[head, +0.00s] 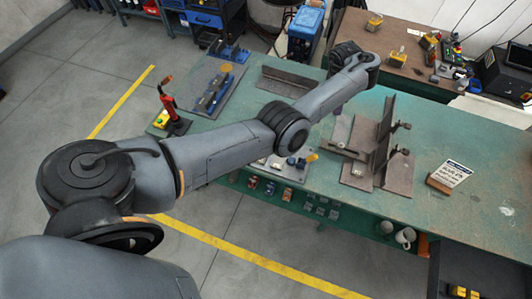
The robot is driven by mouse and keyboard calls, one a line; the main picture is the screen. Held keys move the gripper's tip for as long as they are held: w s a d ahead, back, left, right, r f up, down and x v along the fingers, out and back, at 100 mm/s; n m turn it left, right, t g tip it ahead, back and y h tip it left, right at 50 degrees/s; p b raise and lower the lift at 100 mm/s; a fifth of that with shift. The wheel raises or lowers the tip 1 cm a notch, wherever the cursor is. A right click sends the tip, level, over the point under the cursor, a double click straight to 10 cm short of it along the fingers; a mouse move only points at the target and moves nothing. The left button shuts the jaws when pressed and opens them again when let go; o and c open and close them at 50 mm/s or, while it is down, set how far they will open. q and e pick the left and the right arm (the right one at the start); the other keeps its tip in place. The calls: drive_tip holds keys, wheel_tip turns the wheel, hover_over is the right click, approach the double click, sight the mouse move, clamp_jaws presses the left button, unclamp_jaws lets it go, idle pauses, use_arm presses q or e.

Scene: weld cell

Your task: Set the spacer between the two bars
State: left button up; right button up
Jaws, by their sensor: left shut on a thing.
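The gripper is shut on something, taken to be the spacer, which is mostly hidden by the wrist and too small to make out. The fixture has long upright steel pieces, one of them a tall bar (386,122), standing on flat base plates (357,174), with small clamps at its right side. Which pieces are the two bars is hard to tell. My right gripper is not in view.
A sign on a wooden block (440,182) stands right of the fixture. An angle bar (290,80) lies behind my forearm. A red-handled tool (168,105) stands near the left table edge. The table's right part is mostly clear.

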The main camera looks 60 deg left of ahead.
use_arm(q)
drive_tip(key=s+a+f+m, duration=0.1)
drive_tip(key=s+a+f, duration=0.1)
drive_tip(key=s+f, duration=0.4)
drive_tip(key=s+a+f, duration=0.2)
drive_tip(key=s+f, duration=0.4)
drive_tip(key=s, duration=0.3)
drive_tip(key=s+a+f+m+g+p, duration=0.1)
drive_tip(key=s+a+f, duration=0.2)
drive_tip(key=s+f, duration=0.4)
drive_tip(key=shift+s+m+y, duration=0.3)
drive_tip(key=shift+s, duration=0.3)
wheel_tip(320, 180, down, 4)
drive_tip(key=shift+r+b, duration=0.1)
drive_tip(key=shift+b, duration=1.05)
drive_tip(key=shift+f, duration=0.2)
drive_tip(key=shift+f+b, duration=0.35)
drive_tip(key=shift+f, duration=0.15)
drive_tip(key=o, duration=0.9)
